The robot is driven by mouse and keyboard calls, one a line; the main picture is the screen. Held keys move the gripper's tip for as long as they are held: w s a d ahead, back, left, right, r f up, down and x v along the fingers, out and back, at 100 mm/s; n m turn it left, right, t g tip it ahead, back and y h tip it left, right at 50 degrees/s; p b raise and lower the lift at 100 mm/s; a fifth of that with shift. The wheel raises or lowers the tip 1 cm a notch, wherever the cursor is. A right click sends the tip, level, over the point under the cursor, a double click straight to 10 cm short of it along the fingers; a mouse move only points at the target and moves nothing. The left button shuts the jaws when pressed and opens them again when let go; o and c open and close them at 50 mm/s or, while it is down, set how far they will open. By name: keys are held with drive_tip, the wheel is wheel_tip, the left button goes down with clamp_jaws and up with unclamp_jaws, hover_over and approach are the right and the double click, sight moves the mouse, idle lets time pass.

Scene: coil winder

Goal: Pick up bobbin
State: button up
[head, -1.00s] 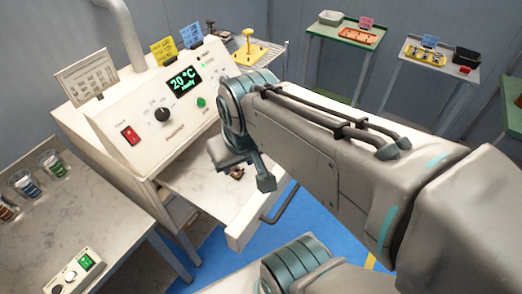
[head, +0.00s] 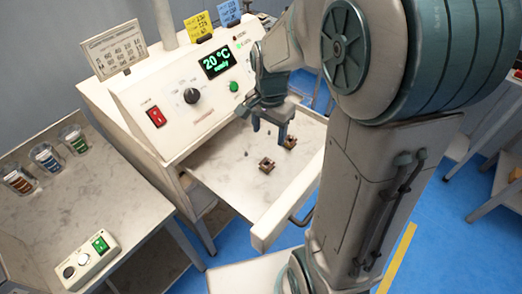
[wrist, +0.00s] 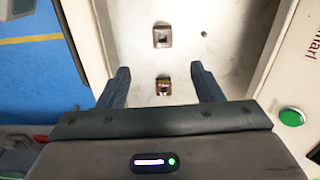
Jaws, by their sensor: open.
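Two small square brown pieces that look like bobbins lie on the pale pulled-out drawer (head: 225,180) of the white machine. One bobbin (head: 267,165) lies in the open; it also shows farther ahead in the wrist view (wrist: 162,36). The other bobbin (head: 290,142) is close to my gripper (head: 270,133). In the wrist view this bobbin (wrist: 163,85) appears between the two open fingers (wrist: 160,68), its near part close to the gripper body. My gripper points down over the drawer and is empty. I cannot tell its exact height above the bobbin.
The drawer has a raised front with a handle (head: 302,214) and a small dark peg or hole (head: 246,153). The machine's control panel (head: 185,125) rises behind it. A left table (head: 110,195) holds several cups and a button box (head: 88,260).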

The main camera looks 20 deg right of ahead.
drive_tip(key=f, duration=0.2)
hover_over(267, 166)
drive_tip(key=shift+m, duration=0.3)
wheel_tip(267, 166, down, 8)
drive_tip(key=shift+s+a+r, duration=0.1)
drive_tip(key=shift+f+p, duration=0.65)
drive_tip(key=shift+f, duration=1.95)
drive_tip(key=shift+c, duration=0.3)
drive_tip(key=c, duration=1)
